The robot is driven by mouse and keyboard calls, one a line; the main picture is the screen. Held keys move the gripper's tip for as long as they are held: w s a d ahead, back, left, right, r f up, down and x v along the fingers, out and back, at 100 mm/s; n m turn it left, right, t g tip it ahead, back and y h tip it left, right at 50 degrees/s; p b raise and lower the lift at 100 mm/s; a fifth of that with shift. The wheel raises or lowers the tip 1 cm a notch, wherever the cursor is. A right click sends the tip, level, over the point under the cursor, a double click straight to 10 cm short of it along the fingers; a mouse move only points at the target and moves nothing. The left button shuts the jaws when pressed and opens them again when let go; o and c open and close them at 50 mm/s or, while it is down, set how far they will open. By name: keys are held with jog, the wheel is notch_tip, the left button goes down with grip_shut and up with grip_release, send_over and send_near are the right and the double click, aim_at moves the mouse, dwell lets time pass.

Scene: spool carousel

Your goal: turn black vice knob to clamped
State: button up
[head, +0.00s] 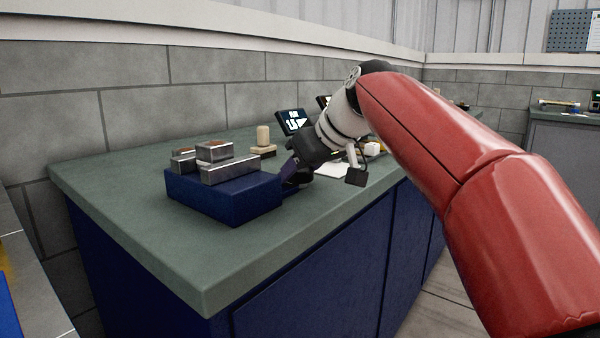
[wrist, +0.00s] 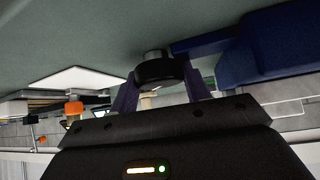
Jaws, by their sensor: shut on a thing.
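The vice is a dark blue block (head: 222,198) with silver metal jaws (head: 230,169) on top, standing on the bench at the left. Its round black knob (wrist: 156,70) sits between my two purple fingers in the wrist view, on a short grey hub. My gripper (head: 290,180) is at the vice's right side in the head view, and the wrist view (wrist: 161,84) shows the fingers on either side of the knob, shut on it. The blue vice body (wrist: 275,45) is also at the right of the wrist view. My gripper mostly hides the knob in the head view.
The green benchtop (head: 120,210) is clear in front of the vice. A small dark screen (head: 292,121) and a cream peg on a base (head: 263,138) stand behind my gripper. A grey block wall (head: 60,110) runs along the bench's back.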

jog(key=m+t+h+p, duration=0.1)
jog(key=m, duration=0.1)
jog(key=m+h+p, duration=0.1)
jog(key=m, duration=0.1)
jog(key=shift+a+r+t+h, duration=0.1)
jog(key=shift+r+t+h, duration=0.1)
jog(key=shift+t+h, duration=0.2)
jog(key=shift+f+m+h+p, duration=0.1)
jog(key=shift+m+h+p, duration=0.8)
jog(key=shift+m, duration=0.5)
jog(key=shift+t, duration=0.3)
jog(key=o, duration=1)
jog(key=shift+v, duration=3.85)
jog(key=shift+a, duration=0.1)
